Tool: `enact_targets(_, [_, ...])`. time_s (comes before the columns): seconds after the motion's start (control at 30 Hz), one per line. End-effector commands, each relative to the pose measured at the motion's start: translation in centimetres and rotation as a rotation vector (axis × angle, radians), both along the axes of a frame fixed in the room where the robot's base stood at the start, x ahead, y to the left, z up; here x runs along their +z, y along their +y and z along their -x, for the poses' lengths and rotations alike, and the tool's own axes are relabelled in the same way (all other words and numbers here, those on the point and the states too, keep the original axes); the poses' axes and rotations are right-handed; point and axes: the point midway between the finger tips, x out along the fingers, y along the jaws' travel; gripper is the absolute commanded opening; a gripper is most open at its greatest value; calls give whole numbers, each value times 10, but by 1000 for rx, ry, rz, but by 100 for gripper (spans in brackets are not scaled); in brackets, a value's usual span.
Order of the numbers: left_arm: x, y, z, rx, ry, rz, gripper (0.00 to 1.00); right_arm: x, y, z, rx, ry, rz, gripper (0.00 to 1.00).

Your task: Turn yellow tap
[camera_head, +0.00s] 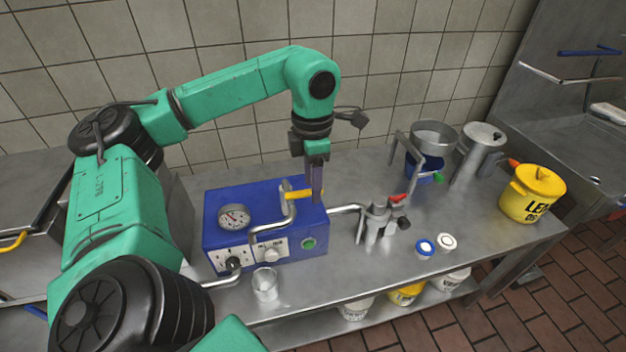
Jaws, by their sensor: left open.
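The yellow tap handle (298,194) sits on top of a blue machine box (228,249) on the metal table, beside a bent silver pipe. My left gripper (316,194) points straight down at the right end of the handle. Its jaws are open. The fingers overlap the handle's right end in the picture, and I cannot tell whether they touch it. My right gripper is not in view.
To the right are a silver fitting (378,222), a metal pot (434,136) and a yellow lidded pot (532,194).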

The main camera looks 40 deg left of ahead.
Motion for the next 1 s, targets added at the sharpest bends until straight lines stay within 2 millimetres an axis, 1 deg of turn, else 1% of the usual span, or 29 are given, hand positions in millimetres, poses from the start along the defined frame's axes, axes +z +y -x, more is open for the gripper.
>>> enact_targets(0.03, [0,0,0,0,0,0,52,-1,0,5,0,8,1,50])
enact_targets(0.07, [0,0,0,0,0,0,49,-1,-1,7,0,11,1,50])
enact_targets(0.1, [0,0,0,0,0,0,33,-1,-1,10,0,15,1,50])
enact_targets(0.2, [0,0,0,0,0,0,0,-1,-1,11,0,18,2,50])
enact_targets(0.47, [0,0,0,-7,0,0,0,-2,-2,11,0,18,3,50])
enact_targets(0.63, [-1,-2,1,-45,1,0,0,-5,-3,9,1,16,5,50])
enact_targets(0.77, [-2,-5,3,-106,1,0,0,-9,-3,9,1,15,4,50])
enact_targets(1.0, [-3,-11,9,-287,0,0,0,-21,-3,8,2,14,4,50])
